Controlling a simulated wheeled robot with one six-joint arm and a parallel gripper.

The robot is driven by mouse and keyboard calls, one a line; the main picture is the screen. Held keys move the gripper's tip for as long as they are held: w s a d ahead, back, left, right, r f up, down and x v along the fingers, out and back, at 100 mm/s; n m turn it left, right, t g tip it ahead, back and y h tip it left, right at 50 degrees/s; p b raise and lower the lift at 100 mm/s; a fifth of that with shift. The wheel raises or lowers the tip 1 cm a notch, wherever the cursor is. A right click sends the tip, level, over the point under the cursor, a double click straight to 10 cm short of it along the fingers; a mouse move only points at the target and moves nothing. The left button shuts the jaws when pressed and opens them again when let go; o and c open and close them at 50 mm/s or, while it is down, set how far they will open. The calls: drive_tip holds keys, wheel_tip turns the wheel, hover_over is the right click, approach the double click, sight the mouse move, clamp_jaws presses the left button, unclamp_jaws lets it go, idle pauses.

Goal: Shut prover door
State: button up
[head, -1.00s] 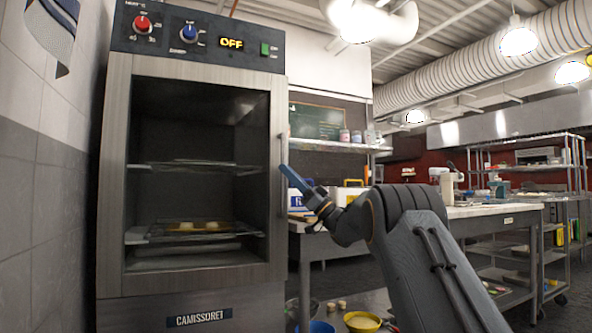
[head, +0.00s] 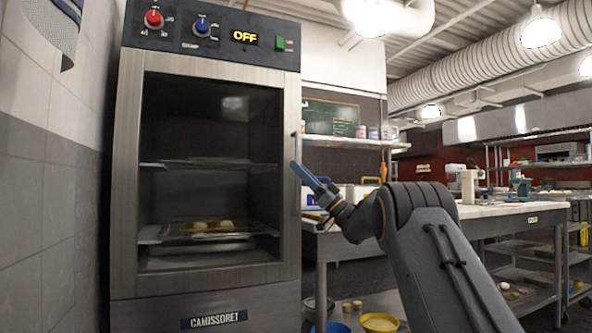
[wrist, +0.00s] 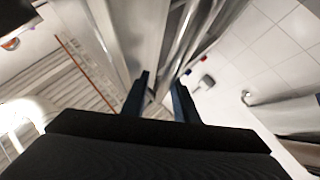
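The prover (head: 212,321) is a tall steel cabinet at the left of the head view. Its door (head: 130,180) is a metal frame around a dark glass pane, and it lies against the cabinet front. Whether it is fully shut or slightly ajar I cannot tell. A slim vertical handle (head: 295,150) runs along the door's right edge. My gripper (head: 296,166) is at that edge, its blue fingers beside or touching the handle. In the wrist view the two fingers (wrist: 162,80) stand apart, pointing at blurred metal edges, with nothing clearly held between them.
A control panel (head: 220,32) reading OFF tops the prover. Trays with pale dough pieces (head: 205,226) show behind the glass. A tiled wall (head: 50,200) is close on the left. A worktable (head: 490,210) stands right, and bowls (head: 380,322) sit low beside the prover.

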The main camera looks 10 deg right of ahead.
drive_tip(key=shift+w+d+f+m+t+h, duration=0.25)
drive_tip(key=shift+d+f+m+t+h, duration=0.15)
drive_tip(key=shift+d+m+t, duration=0.15)
drive_tip(key=shift+f, duration=0.1)
drive_tip(key=p+v, duration=0.1)
drive_tip(key=v, duration=0.6)
drive_tip(key=shift+s+n+g+p, duration=0.25)
drive_tip(key=shift+n+g+p, duration=0.1)
drive_tip(key=shift+n, duration=0.1)
